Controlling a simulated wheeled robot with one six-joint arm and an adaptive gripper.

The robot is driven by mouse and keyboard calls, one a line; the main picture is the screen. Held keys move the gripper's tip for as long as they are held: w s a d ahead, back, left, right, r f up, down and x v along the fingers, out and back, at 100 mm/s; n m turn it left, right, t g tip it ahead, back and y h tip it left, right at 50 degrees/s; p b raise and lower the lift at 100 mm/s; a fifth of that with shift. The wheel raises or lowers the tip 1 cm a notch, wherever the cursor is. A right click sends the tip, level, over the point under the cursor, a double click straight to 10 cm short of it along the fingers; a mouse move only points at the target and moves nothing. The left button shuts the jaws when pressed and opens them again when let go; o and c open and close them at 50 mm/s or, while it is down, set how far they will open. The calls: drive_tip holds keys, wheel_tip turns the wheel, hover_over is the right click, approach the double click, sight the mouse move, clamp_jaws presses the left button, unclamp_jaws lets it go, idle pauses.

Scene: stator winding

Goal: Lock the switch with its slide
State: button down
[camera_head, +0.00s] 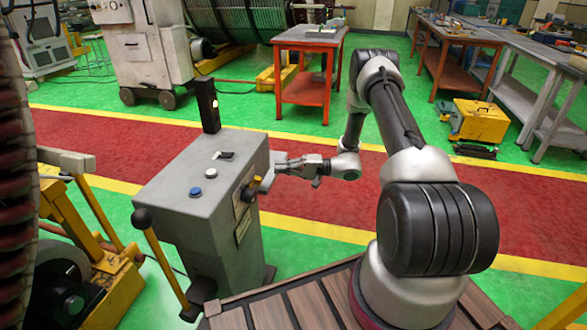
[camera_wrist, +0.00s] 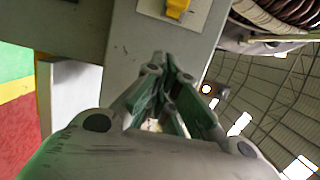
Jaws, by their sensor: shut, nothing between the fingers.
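A grey control cabinet (camera_head: 185,185) stands left of my arm in the head view. In the wrist view, a yellow part (camera_wrist: 178,8), apparently this switch, sits on a pale plate at the top edge, cut off by the frame. I cannot make out its slide or the switch's position. My gripper (camera_head: 280,166) is beside the cabinet's right side, just above and right of the switch. In the wrist view my gripper (camera_wrist: 168,65) has its fingers together and empty, apart from the yellow part.
A lever with a black knob (camera_head: 143,218) stands in front. Open floor lies behind my gripper.

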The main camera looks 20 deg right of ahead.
sight(256, 183)
drive_tip(key=x, duration=0.3)
drive_tip(key=shift+s+a, duration=0.5)
drive_tip(key=shift+s, duration=0.2)
drive_tip(key=shift+s+a, duration=0.3)
drive_tip(key=shift+s, duration=0.2)
drive_tip(key=shift+s+a, duration=0.35)
drive_tip(key=shift+s, duration=0.1)
drive_tip(key=shift+s+a, duration=0.6)
drive_tip(key=shift+s, duration=0.3)
